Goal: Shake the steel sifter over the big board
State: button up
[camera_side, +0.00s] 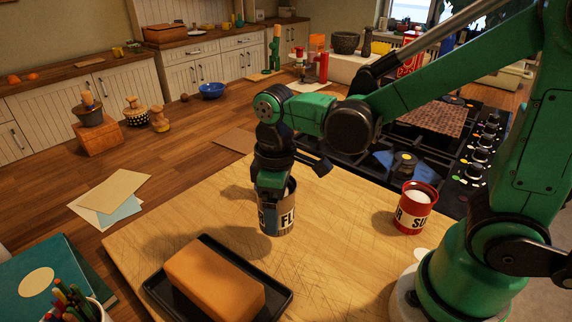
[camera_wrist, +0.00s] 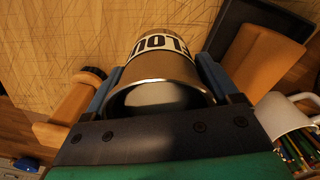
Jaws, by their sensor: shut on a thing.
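The steel sifter (camera_side: 277,218) is a grey metal can with a cream band of dark letters. It stands roughly upright over the big board (camera_side: 335,255), a pale scratched wooden slab. My gripper (camera_side: 273,182) is shut on it from above in the side view. In the wrist view, the sifter (camera_wrist: 152,75) sits between the two blue fingers, its round metal rim close to the camera. I cannot tell whether its base touches the board. Part of its upper body is hidden by my gripper in the side view.
A red tin (camera_side: 413,207) with white contents stands on the board to the right. A butter-like block (camera_side: 214,281) lies on a black tray (camera_side: 160,290) at the front. The stove (camera_side: 440,150) is behind. Bare board lies between the sifter and the tin.

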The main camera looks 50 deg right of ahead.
jog(key=shift+w+d, duration=0.1)
jog(key=shift+d, duration=0.35)
dwell(0.3)
jog(key=shift+s+a, duration=0.2)
jog(key=shift+a, duration=0.7)
jog(key=shift+w+d, duration=0.2)
jog(key=shift+d, duration=0.7)
jog(key=shift+a, duration=0.1)
